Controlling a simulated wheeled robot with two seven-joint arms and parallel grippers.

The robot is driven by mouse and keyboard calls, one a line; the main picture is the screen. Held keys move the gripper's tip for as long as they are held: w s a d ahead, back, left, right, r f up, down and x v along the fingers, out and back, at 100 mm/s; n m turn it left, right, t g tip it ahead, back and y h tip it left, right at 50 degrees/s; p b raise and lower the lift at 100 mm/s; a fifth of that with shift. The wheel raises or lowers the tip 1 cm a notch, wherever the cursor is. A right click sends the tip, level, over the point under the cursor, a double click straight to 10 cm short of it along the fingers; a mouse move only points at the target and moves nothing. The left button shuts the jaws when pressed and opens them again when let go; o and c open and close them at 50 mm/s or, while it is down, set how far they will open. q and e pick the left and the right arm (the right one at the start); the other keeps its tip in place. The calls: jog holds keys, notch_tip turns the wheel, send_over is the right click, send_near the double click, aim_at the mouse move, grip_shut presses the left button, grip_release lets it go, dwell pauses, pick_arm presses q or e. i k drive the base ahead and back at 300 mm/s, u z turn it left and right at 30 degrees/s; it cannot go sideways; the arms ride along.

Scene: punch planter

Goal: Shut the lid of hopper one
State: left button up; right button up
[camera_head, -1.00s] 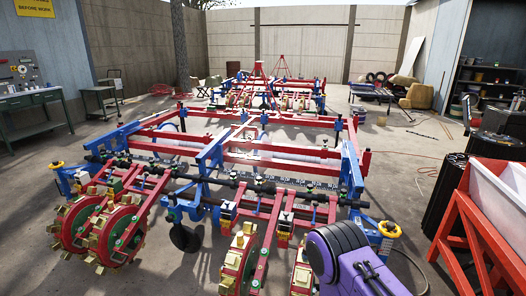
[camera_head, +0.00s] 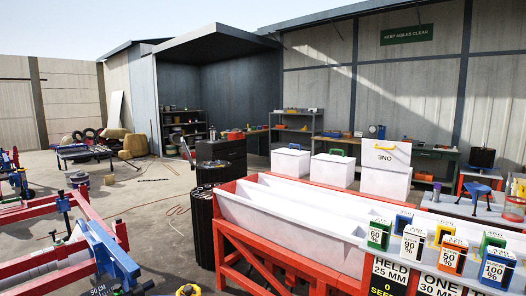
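Three white hoppers stand in a row behind the long trough. The one on the right is hopper one (camera_head: 385,183). Its white lid (camera_head: 387,158) stands raised, with a yellow handle near its top and the lettering ONE showing upside down. The middle hopper (camera_head: 332,171) and the left hopper (camera_head: 290,163) have flat, closed-looking tops with a coloured handle on each. Neither of my grippers is in this view.
A long white trough (camera_head: 290,212) on a red frame (camera_head: 232,238) lies in front of the hoppers. Coloured percentage blocks (camera_head: 453,254) and black signs (camera_head: 388,276) stand at front right. A red and blue implement (camera_head: 75,240) is at left. Concrete floor (camera_head: 150,205) between is partly clear.

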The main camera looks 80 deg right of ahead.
aim_at(390, 156)
jog(key=z, duration=2.45)
